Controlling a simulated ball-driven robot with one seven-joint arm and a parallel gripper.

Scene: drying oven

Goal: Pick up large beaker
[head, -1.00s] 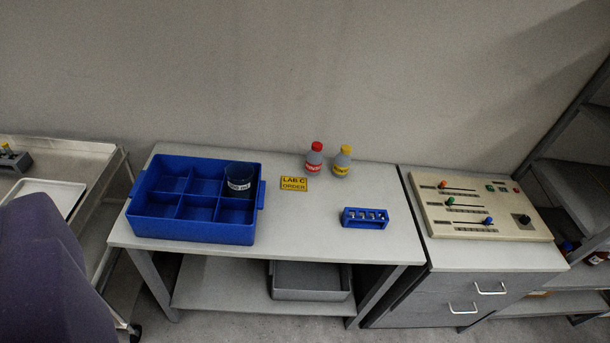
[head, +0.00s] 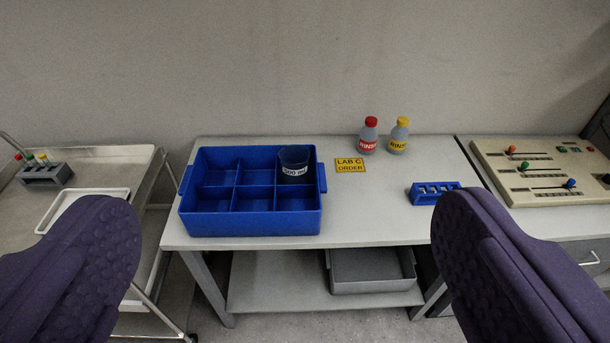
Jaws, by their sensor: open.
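The large beaker (head: 293,164) is a dark, see-through cup with a white volume label. It stands upright in the back right compartment of the blue divided crate (head: 250,224), its rim showing above the crate wall. The lower part of the beaker is hidden by the compartment walls. The crate rests on the left part of the grey table. My gripper (head: 283,265) shows as two purple padded fingers, one at each side of the picture. It is wide open and empty, on the near side of the crate and apart from it.
A yellow order card (head: 350,165), two rinse bottles (head: 369,136) (head: 399,135) and a blue rack (head: 432,193) are on the table. A control panel (head: 545,172) stands at right. A trolley (head: 95,166) with a tube rack (head: 45,174) is at left. A grey bin (head: 372,285) sits below.

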